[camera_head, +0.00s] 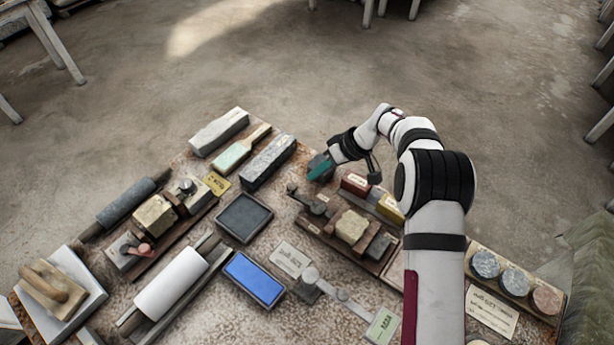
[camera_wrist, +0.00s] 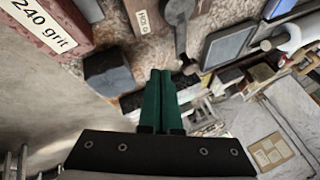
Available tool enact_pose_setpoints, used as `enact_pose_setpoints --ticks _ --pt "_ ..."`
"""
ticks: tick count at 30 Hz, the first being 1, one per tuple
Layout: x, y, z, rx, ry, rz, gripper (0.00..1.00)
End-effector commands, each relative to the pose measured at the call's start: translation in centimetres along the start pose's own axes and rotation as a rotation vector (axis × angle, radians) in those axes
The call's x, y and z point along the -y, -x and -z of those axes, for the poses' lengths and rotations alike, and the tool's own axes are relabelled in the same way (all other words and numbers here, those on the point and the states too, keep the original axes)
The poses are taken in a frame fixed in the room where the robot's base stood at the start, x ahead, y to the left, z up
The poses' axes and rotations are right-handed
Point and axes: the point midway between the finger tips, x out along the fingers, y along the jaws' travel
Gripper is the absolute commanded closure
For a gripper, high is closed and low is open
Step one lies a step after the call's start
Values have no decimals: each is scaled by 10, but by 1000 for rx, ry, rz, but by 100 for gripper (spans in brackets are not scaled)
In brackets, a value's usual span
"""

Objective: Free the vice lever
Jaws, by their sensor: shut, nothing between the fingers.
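My gripper (camera_head: 320,170) is near the far right edge of the bench, its green fingers together and empty. In the wrist view the shut fingertips (camera_wrist: 160,74) point at the bench edge. A grey lever with rounded ends (camera_head: 306,199) lies at the left end of the right-hand vice (camera_head: 350,226), whose wooden base holds a pale stone block. The lever also shows in the wrist view (camera_wrist: 180,38), its near end just beyond and right of the fingertips. I see no clear contact. A dark grey block (camera_wrist: 110,72) sits left of the fingertips and is partly hidden in the head view.
A second vice (camera_head: 156,218) with its own levers stands on the left. A red 240 grit block (camera_wrist: 45,28) is close on the wrist view's left. Grey stones (camera_head: 268,162), a dark tray (camera_head: 244,217) and a blue pad (camera_head: 254,279) crowd the bench. Open floor lies beyond.

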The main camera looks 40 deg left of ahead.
Motion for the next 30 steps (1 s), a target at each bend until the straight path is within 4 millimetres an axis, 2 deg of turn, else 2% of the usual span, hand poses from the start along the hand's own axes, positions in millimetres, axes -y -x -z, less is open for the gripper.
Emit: enact_pose_setpoints --ticks 3,7,30 --pt "15 -8 -1 0 2 -1 100" --pt "23 -14 -2 -1 0 -2 100" --pt "28 -17 -1 26 57 25 100"
